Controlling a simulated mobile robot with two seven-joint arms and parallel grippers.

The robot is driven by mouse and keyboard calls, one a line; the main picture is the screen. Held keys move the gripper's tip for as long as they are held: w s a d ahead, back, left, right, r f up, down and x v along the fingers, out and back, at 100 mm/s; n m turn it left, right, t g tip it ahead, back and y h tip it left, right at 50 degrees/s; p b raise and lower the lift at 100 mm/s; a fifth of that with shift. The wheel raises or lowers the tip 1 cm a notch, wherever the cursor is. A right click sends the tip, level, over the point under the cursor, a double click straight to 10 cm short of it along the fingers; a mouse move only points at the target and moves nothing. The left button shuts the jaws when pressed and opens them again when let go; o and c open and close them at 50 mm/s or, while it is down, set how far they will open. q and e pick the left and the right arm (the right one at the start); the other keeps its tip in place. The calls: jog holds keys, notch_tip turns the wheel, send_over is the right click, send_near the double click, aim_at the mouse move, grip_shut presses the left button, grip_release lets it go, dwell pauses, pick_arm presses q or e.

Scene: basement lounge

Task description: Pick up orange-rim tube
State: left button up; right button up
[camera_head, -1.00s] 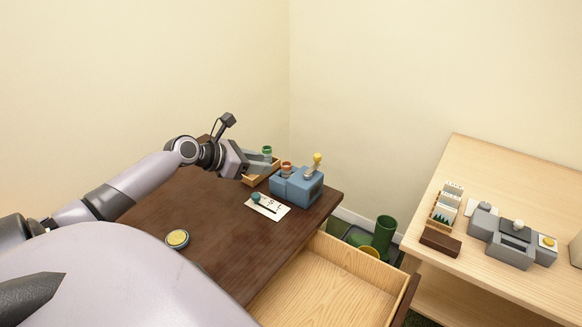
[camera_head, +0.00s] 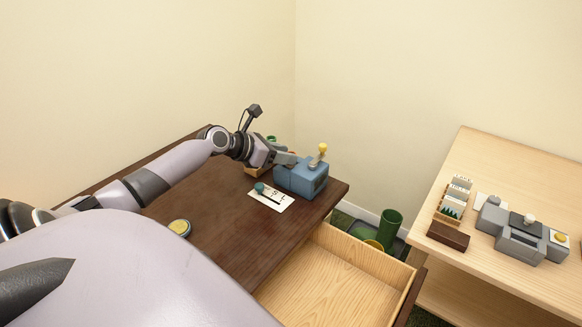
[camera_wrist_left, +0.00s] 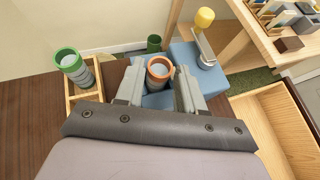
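The orange-rim tube (camera_wrist_left: 159,70) shows in the left wrist view, upright at the blue device (camera_wrist_left: 185,60), between the two fingers of my left gripper (camera_wrist_left: 160,88). The fingers are apart, with a gap visible on each side of the tube. In the head view my left gripper (camera_head: 288,158) is at the left end of the blue device (camera_head: 301,177) and hides the tube. My right gripper cannot be made out in these frames.
A green-rim tube (camera_wrist_left: 70,62) stands in a wooden rack (camera_wrist_left: 83,93) left of the gripper. The device carries a yellow-knobbed lever (camera_wrist_left: 204,20). A white card (camera_head: 270,197) lies in front. An open wooden drawer (camera_head: 335,275) juts from the dark desk (camera_head: 215,215).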

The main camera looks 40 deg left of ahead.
pick_arm(q)
jog(key=shift+w+f, duration=0.15)
jog(key=shift+w, duration=0.1)
jog(key=c, duration=0.7)
